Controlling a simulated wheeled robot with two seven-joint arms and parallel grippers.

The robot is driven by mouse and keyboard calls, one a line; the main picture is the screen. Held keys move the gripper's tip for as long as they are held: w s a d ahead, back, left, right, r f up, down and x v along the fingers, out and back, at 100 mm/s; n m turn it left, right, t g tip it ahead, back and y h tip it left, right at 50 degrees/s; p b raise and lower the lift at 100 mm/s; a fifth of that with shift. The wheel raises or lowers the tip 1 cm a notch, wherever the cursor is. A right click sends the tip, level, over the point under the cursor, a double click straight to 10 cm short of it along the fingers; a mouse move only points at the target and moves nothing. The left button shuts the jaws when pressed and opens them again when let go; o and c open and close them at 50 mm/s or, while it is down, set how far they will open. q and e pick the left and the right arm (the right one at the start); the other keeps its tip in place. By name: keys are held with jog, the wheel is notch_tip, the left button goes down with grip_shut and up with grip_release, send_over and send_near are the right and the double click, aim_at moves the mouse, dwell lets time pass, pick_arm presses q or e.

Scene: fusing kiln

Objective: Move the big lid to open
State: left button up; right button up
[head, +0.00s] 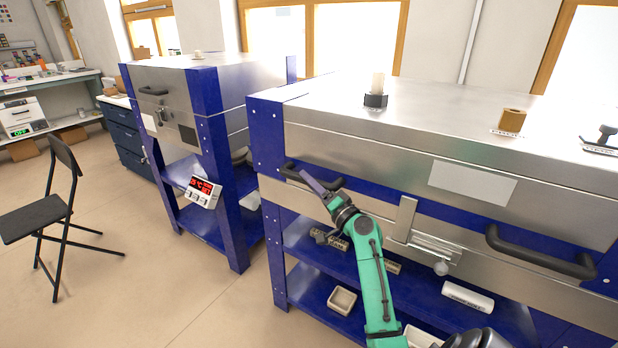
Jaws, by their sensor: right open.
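The big lid (360,155) is the broad steel top of the large kiln at the right, and it looks shut, lying level on the steel body (570,300). It has a black bar handle at the left (330,183) and another at the right (540,258). My right gripper (312,205), on the green arm, is open and empty at the left handle. One finger overlaps that handle in the picture; I cannot tell whether it touches. A metal latch (405,220) sits at the middle of the front, beside my arm. My left gripper is not in view.
On the lid stand a dark-based white cylinder (376,92), a brown block (512,120) and a black item (602,138). Blue shelves (300,285) below hold small items. A smaller kiln (160,100) stands behind left. A folding chair (50,210) stands on open floor.

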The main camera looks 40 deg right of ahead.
jog(key=shift+w+r, duration=0.1)
jog(key=shift+w, duration=0.35)
jog(key=shift+c, duration=0.4)
grip_shut()
dwell(0.8)
